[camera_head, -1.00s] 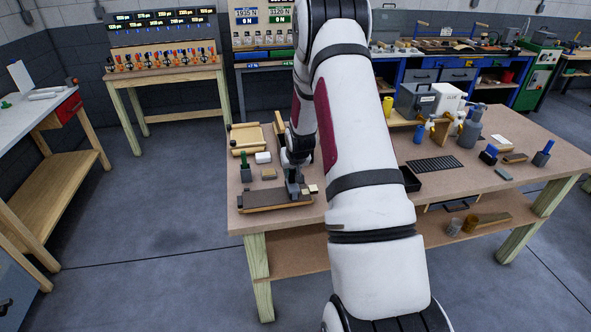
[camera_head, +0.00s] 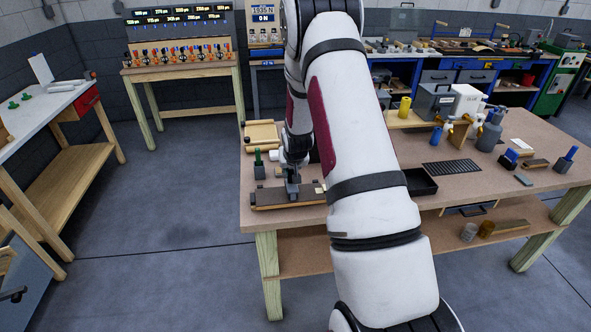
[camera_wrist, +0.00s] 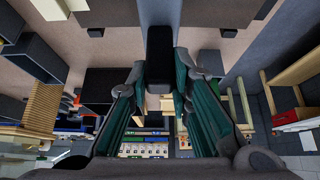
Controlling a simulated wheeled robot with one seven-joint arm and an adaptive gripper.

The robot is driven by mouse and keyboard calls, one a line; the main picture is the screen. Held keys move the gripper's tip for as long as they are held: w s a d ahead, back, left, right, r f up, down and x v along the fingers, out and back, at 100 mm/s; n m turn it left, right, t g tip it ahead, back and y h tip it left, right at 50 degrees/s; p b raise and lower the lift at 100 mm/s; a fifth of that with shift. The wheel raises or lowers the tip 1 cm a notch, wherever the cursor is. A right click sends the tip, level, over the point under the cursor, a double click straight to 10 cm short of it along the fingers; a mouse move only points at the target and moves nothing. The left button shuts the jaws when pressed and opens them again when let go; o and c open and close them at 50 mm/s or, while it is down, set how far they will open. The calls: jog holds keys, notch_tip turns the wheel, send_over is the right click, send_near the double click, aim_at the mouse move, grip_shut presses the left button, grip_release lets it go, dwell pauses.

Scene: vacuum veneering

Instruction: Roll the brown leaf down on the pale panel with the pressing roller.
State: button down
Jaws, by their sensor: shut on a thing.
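The brown leaf (camera_head: 268,196) lies along the front left of the bench in the head view. A thin pale edge of the panel (camera_head: 290,205) shows under it. My gripper (camera_head: 292,179) is above the middle of the leaf, pointing down. In the wrist view my gripper (camera_wrist: 159,88) is shut on a dark upright piece (camera_wrist: 159,48), which I take as the handle of the pressing roller. The roller's lower end is at the leaf in the head view. Its exact contact with the leaf is too small to tell.
A green-handled tool (camera_head: 259,163) stands just behind the leaf's left end. A wooden tray (camera_head: 262,132) lies further back. A black tray (camera_head: 420,182) is right of my arm. My arm hides the bench middle. Floor left of the bench is clear.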

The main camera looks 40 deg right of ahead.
jog(key=w+a+b, duration=0.2)
jog(key=w+a, duration=0.3)
jog(key=a, duration=0.3)
jog(key=shift+w+a+f, duration=0.15)
jog(key=shift+a, duration=0.2)
dwell(1.0)
jog(key=s+d+p, duration=0.1)
jog(key=s+d, duration=0.2)
jog(key=d, duration=0.2)
jog(key=shift+s+d, duration=0.15)
jog(key=shift+s, duration=0.1)
dwell(0.7)
jog(key=shift+s+d+p, duration=0.35)
jog(key=shift+s+d, duration=0.15)
jog(key=shift+d, duration=0.3)
jog(key=shift+s+d+p, duration=0.4)
jog(key=shift+s+d, duration=0.1)
jog(key=shift+d, duration=0.3)
jog(key=shift+s+d+p, duration=0.35)
jog(key=shift+s+d, duration=0.15)
jog(key=shift+d, duration=0.3)
jog(key=s+d, duration=0.3)
jog(key=d, duration=0.2)
jog(key=shift+d+p, duration=0.3)
jog(key=shift+p, duration=0.05)
jog(key=shift+s, duration=0.1)
